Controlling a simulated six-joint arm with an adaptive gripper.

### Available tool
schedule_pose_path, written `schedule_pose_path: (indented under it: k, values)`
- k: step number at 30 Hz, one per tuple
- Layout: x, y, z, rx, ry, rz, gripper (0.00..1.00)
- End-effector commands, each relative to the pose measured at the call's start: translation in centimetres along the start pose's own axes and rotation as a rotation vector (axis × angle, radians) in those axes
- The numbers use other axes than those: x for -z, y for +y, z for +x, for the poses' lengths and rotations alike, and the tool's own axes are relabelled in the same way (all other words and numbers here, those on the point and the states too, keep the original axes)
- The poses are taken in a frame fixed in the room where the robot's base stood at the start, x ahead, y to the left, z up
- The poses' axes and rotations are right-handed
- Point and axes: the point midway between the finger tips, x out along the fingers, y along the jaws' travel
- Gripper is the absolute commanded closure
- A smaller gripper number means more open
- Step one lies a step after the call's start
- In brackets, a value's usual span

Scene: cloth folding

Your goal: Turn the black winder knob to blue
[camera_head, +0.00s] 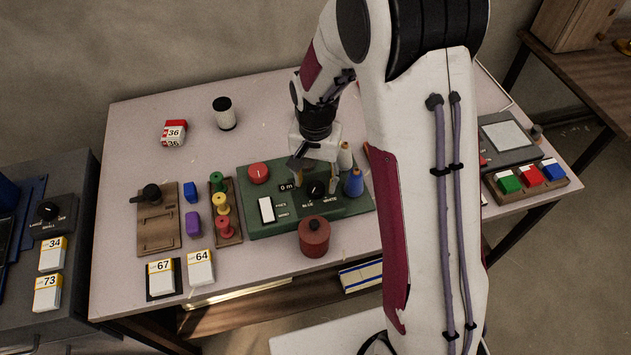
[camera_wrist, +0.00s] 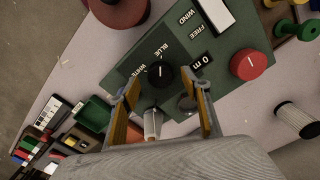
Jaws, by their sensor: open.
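The black winder knob (camera_head: 316,189) is a round dial on a green winder panel (camera_head: 247,226), with the labels BLUE and WHITE beside it. In the wrist view the knob (camera_wrist: 160,74) has a white pointer mark; which label it points to is hard to tell. My gripper (camera_head: 313,174) is above the panel at the knob, pointing down. In the wrist view my gripper (camera_wrist: 163,83) is open, with its yellow-lined fingers to either side of the knob and nothing held. Contact with the knob cannot be told.
A red knob (camera_head: 258,173), a white switch (camera_head: 267,209) and a "0 m" display (camera_head: 287,187) share the panel. A blue cone (camera_head: 354,184) and a white cone (camera_head: 345,156) stand close right. A red lidded pot (camera_head: 314,238) stands in front.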

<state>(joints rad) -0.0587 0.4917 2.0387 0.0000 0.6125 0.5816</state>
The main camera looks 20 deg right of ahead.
Motion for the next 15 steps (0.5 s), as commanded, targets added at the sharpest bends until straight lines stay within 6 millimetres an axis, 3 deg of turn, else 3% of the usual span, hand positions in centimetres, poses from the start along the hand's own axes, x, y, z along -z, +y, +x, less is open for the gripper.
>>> schedule_pose_path:
  k: [15]
  values:
    - [0.1, -0.1, -7.2, 0.003, 0.004, 0.000, 0.53]
